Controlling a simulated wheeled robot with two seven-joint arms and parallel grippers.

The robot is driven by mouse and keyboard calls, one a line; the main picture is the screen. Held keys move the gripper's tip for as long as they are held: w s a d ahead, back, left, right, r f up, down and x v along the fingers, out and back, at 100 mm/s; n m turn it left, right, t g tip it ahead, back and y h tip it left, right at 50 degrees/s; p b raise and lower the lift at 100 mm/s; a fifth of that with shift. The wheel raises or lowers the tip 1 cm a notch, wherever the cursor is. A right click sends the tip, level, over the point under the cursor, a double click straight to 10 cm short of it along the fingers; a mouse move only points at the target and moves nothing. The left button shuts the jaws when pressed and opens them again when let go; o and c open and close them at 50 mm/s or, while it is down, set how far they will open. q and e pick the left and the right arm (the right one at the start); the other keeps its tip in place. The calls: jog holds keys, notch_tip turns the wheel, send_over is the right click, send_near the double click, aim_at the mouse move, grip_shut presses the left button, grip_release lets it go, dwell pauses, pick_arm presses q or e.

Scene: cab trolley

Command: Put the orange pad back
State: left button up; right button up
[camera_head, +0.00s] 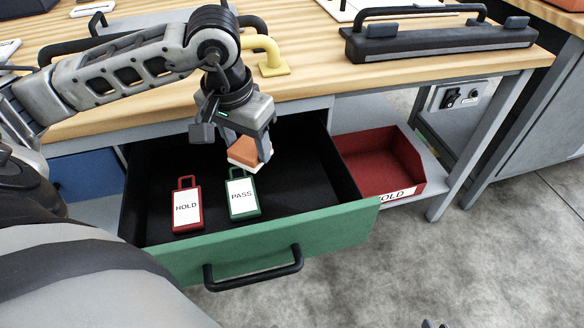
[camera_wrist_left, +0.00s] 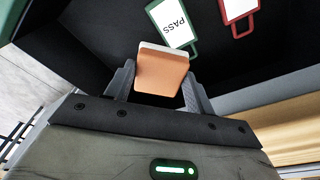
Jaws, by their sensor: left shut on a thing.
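The orange pad (camera_head: 246,153) has an orange body and a pale layer along one side. My left gripper (camera_head: 245,146) is shut on it and holds it above the open drawer (camera_head: 300,185). In the left wrist view the pad (camera_wrist_left: 161,74) sits between the two fingers of the gripper (camera_wrist_left: 159,85). The drawer is black inside with a green front. I cannot tell the exact height of the pad over the drawer floor. At the bottom edge of the head view, a small dark part (camera_head: 432,323) shows, too little of it to tell what it is.
In the drawer lie a red HOLD tag (camera_head: 187,207) and a green PASS tag (camera_head: 242,196), the latter close below the pad. A red HOLD bin (camera_head: 385,165) stands right of the drawer. A yellow handle (camera_head: 272,62) and a black-handled tool (camera_head: 440,40) are on the wooden bench (camera_head: 310,75).

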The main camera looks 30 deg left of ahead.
pick_arm(q)
jog(key=w+d+f, duration=0.1)
jog(key=w+f, duration=0.1)
jog(key=w+d+f, duration=0.1)
jog(key=w+f, duration=0.1)
jog(key=w+d+f+b, duration=0.1)
jog(key=d+f, duration=0.1)
jog(key=shift+w+d+f, duration=0.1)
jog(key=shift+w, duration=0.3)
jog(key=shift+w+d+f, duration=0.15)
jog(key=shift+w+f, duration=0.15)
jog(key=shift+f, duration=0.1)
notch_tip(320, 180, down, 3)
jog(key=shift+w+d+f+b, duration=0.1)
jog(key=shift+f+b, duration=0.05)
jog(key=shift+b, duration=0.2)
jog(key=shift+f, duration=0.15)
jog(key=o, duration=1)
jog(key=shift+c, duration=0.2)
pick_arm(e)
jog(key=shift+w+a+f+t, duration=0.2)
jog(key=shift+w+a+t, duration=0.05)
jog(key=shift+a+t, duration=0.05)
